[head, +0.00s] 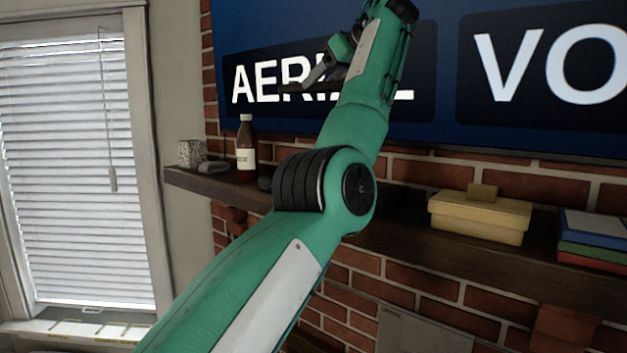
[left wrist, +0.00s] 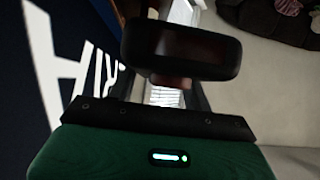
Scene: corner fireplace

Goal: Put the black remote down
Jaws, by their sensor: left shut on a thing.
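My left gripper (head: 322,72) is raised in front of the large blue screen, high above the mantel shelf. It is shut on the black remote (left wrist: 182,50), which fills the upper middle of the left wrist view as a dark, rounded, glossy shape. In the head view the remote is hard to separate from the dark gripper parts and the screen lettering. It is held in the air, apart from the shelf. My right gripper is not in view.
The dark mantel shelf (head: 400,232) runs along the brick wall. A brown bottle (head: 246,150), a speckled block (head: 190,153) and a small grey object (head: 212,167) stand at its left end. A yellow box (head: 480,217) and stacked books (head: 595,240) are at right. My arm hides the shelf's middle.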

